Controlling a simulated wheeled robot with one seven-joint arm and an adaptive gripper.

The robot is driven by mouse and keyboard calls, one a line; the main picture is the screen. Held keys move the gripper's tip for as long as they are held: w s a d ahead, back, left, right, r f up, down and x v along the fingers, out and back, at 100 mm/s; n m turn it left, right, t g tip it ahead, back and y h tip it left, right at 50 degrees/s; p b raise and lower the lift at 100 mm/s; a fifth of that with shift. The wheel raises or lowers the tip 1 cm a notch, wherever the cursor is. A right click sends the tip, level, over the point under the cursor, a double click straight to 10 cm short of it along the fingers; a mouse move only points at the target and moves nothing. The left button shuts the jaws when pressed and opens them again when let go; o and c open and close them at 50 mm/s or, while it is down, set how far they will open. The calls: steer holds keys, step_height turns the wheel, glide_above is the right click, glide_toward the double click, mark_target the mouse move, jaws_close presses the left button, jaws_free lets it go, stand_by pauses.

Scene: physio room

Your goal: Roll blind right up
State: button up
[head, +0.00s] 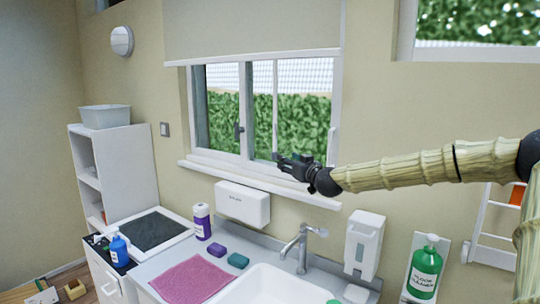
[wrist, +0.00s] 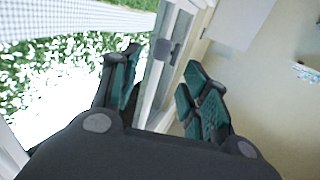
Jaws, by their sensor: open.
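The blind (head: 250,28) is a beige sheet hanging over the upper part of the window, with a white bar (head: 255,57) along its bottom edge. The glass below it is uncovered. My gripper (head: 279,158) is in front of the lower part of the window, well below that bar, pointing left. In the wrist view my gripper (wrist: 163,60) is open, its dark green fingers apart with nothing held. The window frame and a dark window handle (wrist: 166,50) show behind and between the fingers. The blind cannot be made out in the wrist view, and no cord or chain is clear.
The window sill (head: 225,172) runs just below my gripper. A white towel dispenser (head: 243,203) is under it, above a counter with a sink (head: 275,285), tap (head: 302,245) and bottles. A soap dispenser (head: 363,245) is on the wall at right.

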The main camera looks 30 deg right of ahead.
mark_target(275, 155)
steer(key=w+p, duration=0.2)
steer(key=w, duration=0.4)
steer(key=shift+w+d+f, duration=0.1)
steer(key=shift+w, duration=0.05)
steer(key=shift+w+d+p, duration=0.15)
steer(key=shift+w+p, duration=0.3)
steer(key=shift+w, duration=0.6)
steer(key=shift+w+d+p, duration=0.15)
steer(key=shift+w+p, duration=0.25)
steer(key=shift+w, duration=0.75)
jaws_close()
